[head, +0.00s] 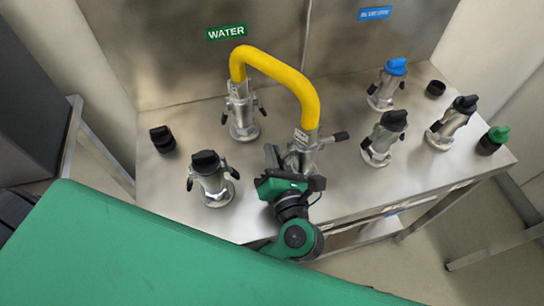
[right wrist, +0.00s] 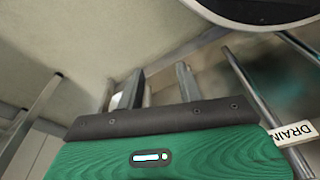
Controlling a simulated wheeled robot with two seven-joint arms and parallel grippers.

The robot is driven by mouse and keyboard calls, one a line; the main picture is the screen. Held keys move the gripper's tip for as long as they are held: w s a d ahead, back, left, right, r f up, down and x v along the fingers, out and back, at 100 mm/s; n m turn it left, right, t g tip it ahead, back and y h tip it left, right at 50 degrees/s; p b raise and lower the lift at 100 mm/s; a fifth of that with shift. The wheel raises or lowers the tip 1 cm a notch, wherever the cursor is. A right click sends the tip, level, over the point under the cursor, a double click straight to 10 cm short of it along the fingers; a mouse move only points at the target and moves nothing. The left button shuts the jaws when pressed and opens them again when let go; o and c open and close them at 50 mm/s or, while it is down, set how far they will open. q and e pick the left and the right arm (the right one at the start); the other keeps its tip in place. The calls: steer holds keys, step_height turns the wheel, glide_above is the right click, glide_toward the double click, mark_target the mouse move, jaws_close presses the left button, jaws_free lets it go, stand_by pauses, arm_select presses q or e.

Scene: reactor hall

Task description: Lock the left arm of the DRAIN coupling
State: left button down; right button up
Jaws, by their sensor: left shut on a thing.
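A yellow hose (head: 275,68) arches from the WATER side to a metal coupling (head: 301,158) at the centre of the bench. The coupling's small label is too small to read in the head view.
The hose's other end sits on a coupling (head: 241,112) below the WATER sign (head: 226,33). A black-capped coupling (head: 211,180) stands to the left of my gripper. Several capped couplings and loose caps stand on the right of the steel bench (head: 345,190).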

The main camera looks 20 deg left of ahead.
arm_select(q)
steer(key=shift+d+n, duration=0.1)
steer(key=shift+n, duration=0.2)
arm_select(e)
steer(key=shift+w+a+r, duration=0.1)
steer(key=shift+w+r, duration=0.05)
steer(key=shift+r, duration=0.4)
steer(key=shift+w+a+r, duration=0.1)
steer(key=shift+r, duration=0.4)
arm_select(q)
steer(key=c, duration=1.5)
jaws_free()
steer(key=shift+c, duration=0.2)
arm_select(e)
steer(key=shift+d, duration=0.1)
